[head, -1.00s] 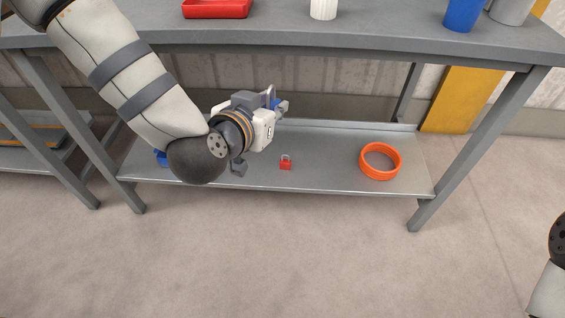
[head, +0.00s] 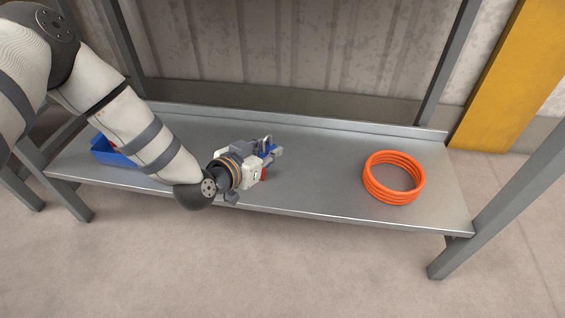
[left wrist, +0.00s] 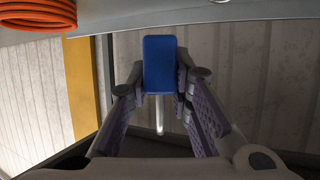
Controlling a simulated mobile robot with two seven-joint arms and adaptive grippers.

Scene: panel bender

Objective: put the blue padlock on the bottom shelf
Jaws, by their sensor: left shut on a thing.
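My left gripper (head: 270,153) reaches over the grey bottom shelf (head: 325,170), left of its middle. It is shut on the blue padlock (left wrist: 160,66), which fills the space between the fingers in the left wrist view. The padlock's shackle points down in that picture. In the head view only small blue bits show at the fingers. How far the padlock is above the shelf is hard to tell. My right gripper is not in view.
An orange coiled hose (head: 394,178) lies on the shelf's right part. A blue bin (head: 108,151) stands at the left end, partly behind my arm. A red padlock (head: 263,174) sits close to my gripper, mostly hidden. The shelf between gripper and hose is clear.

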